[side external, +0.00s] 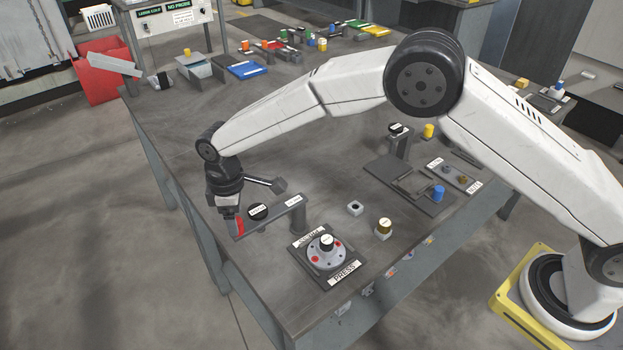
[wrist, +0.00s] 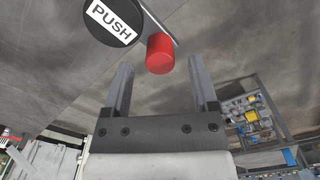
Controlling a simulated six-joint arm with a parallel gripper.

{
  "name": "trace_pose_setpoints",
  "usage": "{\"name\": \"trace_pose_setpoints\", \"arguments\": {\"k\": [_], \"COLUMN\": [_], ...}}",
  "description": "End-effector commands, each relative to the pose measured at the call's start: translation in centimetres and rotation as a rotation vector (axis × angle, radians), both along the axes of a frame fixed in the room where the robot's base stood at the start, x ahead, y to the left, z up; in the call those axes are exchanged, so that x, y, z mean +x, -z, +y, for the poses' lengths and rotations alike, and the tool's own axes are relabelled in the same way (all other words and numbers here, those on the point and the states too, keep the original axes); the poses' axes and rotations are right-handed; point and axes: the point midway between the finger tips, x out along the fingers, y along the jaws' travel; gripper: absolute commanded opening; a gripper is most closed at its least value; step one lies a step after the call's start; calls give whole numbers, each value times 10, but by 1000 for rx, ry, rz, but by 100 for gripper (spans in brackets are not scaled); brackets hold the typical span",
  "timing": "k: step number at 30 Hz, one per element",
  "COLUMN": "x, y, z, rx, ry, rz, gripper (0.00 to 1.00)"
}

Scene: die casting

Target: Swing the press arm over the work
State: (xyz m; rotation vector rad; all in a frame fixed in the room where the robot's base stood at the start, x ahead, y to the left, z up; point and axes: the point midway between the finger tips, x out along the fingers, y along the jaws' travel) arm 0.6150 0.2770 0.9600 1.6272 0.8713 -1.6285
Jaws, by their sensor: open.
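The press arm (side external: 275,214) is a flat grey bar on a short post, with a black round PUSH button (wrist: 113,18) on it. A red handle (wrist: 160,55) is at the bar's free end. My gripper (side external: 230,224) is at that end, pointing down. In the wrist view its open fingers stand on either side of the red handle with gaps; I cannot tell how deep it sits between them.
A dark fixture with a blue knob (side external: 438,193) lies farther right. The table's left edge is close to my gripper. Coloured trays and blocks lie at the back.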

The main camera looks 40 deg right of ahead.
Motion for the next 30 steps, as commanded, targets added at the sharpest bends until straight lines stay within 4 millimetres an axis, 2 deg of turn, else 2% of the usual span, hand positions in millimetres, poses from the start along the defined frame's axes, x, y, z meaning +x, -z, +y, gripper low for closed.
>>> {"name": "trace_pose_setpoints", "arguments": {"k": [6,17,20,24,25,30], "x": [0,0,0,0,0,0], "y": [18,22,22,22,22,22], "z": [0,0,0,0,0,0], "rx": [1,1,0,0,0,0], "ry": [0,0,0,0,0,0], "rz": [-1,-2,-1,-1,-1,-1], "gripper": [76,76,47,3,0,0]}}
